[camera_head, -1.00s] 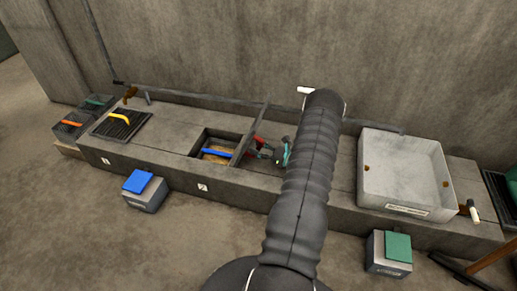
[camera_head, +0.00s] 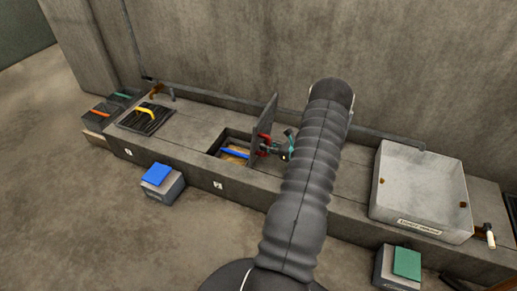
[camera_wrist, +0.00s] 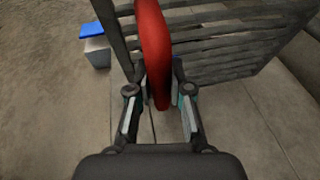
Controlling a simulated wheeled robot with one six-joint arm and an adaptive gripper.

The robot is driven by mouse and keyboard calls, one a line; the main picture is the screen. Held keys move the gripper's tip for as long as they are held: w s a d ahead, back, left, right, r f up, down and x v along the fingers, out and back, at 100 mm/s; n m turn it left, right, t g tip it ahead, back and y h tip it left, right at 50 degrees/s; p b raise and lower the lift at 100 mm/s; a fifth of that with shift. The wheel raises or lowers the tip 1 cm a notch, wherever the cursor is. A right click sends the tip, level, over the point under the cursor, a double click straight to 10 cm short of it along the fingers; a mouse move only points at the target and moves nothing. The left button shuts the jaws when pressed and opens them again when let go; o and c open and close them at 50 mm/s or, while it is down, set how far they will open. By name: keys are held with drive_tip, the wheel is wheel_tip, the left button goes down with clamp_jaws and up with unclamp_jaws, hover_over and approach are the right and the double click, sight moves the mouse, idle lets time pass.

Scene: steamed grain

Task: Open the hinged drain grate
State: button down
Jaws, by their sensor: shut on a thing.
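The grate's red handle (camera_wrist: 154,45) runs between my fingers; in the head view only a bit of the handle (camera_head: 264,141) shows. My gripper (camera_head: 270,147) is right of the grate, shut on the handle, and its fingers (camera_wrist: 160,92) flank it in the wrist view. My arm hides the ledge just to the right.
A blue bar (camera_head: 235,153) lies inside the opening. A second grate with a yellow handle (camera_head: 146,112) lies flat at left. A white basin (camera_head: 418,190) stands at right. Boxes with a blue lid (camera_head: 156,174) and a green lid (camera_head: 406,263) stand before the ledge. A wall rises behind.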

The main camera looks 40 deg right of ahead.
drive_tip(key=c, duration=1.1)
unclamp_jaws()
drive_tip(key=shift+s+d, duration=0.15)
drive_tip(key=shift+o, duration=0.2)
drive_tip(key=v, duration=1.1)
drive_tip(key=shift+s, duration=0.4)
drive_tip(key=shift+r, duration=0.1)
